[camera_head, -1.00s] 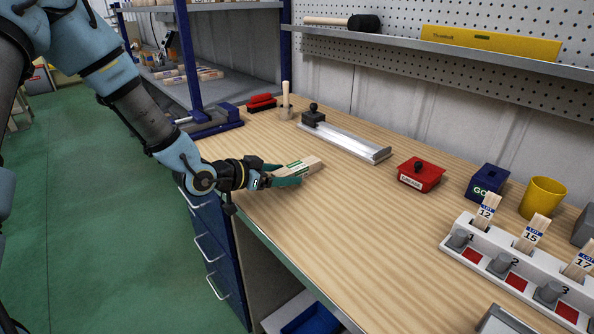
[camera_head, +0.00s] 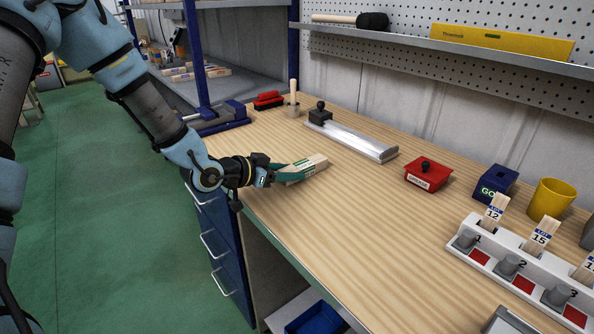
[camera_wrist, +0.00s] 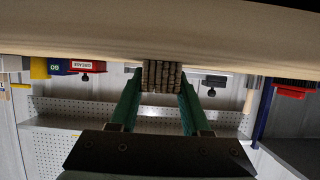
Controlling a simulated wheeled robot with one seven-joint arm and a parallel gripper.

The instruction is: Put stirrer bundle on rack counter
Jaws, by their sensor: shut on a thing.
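The stirrer bundle (camera_head: 309,166) is a pale wooden bundle with a green-marked band. My gripper (camera_head: 291,172) is shut on it with teal fingers, at the left edge of the wooden workbench. In the wrist view, the bundle's stick ends (camera_wrist: 162,76) show between the two green fingers of the gripper (camera_wrist: 160,90). The bundle is very close to the bench top; I cannot tell whether it touches. The rack counter (camera_head: 215,85) is the grey shelf of the blue-posted rack at the back left, with several similar bundles (camera_head: 200,73) lying on it.
A blue vise (camera_head: 222,118) and a red brush (camera_head: 268,100) stand at the bench's far end. A metal sealer (camera_head: 352,138), red box (camera_head: 428,174), blue box (camera_head: 492,184), yellow cup (camera_head: 550,199) and white numbered holder (camera_head: 520,262) are on the bench. A blue rack post (camera_head: 196,55) stands beyond my arm.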

